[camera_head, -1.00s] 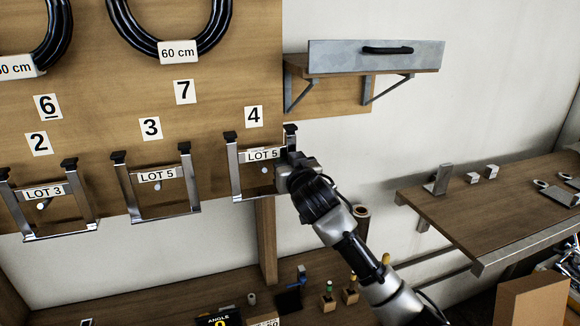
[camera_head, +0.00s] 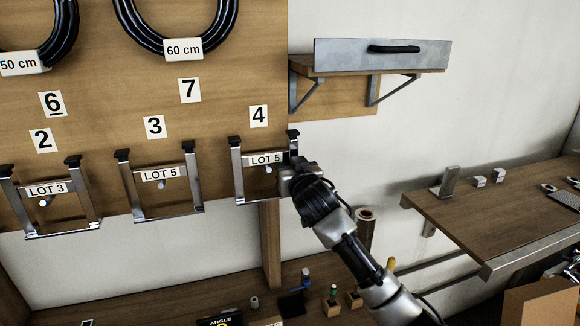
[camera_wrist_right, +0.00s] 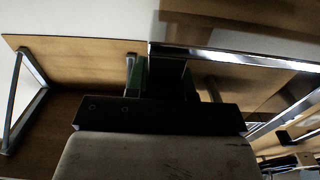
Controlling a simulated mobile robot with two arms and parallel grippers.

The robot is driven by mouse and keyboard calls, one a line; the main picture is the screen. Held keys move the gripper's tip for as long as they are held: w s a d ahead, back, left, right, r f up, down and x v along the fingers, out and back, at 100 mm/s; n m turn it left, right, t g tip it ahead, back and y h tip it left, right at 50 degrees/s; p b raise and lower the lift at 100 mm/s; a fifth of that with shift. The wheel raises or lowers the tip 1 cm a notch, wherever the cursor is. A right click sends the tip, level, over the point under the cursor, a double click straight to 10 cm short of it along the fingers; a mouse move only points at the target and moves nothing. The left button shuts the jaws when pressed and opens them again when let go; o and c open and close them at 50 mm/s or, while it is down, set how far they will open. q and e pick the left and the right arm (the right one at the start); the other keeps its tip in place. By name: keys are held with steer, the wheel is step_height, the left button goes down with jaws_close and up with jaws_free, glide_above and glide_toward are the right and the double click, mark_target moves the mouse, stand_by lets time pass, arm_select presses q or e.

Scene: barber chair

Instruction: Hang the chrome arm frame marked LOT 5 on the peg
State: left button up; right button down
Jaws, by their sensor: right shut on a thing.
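The chrome arm frame marked LOT 5 (camera_head: 238,172) is upright against the wooden board, below the number 4 card (camera_head: 258,116). Its label plate is just above a pale peg (camera_head: 268,170), which shows inside the frame's outline. I cannot tell whether the frame rests on the peg. My right gripper (camera_head: 291,167) is shut on the frame's right side bar and hides part of it. In the right wrist view a shiny chrome bar (camera_wrist_right: 235,56) runs rightward from between the gripper's dark fingers (camera_wrist_right: 163,78). My left gripper is not in view.
Another LOT 5 frame (camera_head: 130,190) hangs below number 3, and a LOT 3 frame (camera_head: 20,207) below number 2. Black hoses (camera_head: 127,15) hang above. A wall shelf (camera_head: 380,55) is at upper right. A wooden bench (camera_head: 470,210) with small parts stands at right.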

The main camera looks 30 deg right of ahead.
stand_by(0.4)
steer(key=c, duration=0.9)
jaws_free()
steer(key=shift+r, duration=0.1)
steer(key=shift+f, duration=0.2)
steer(key=b+v, duration=0.3)
steer(key=v, duration=0.8)
steer(key=shift+r+b, duration=0.1)
steer(key=shift+b, duration=0.2)
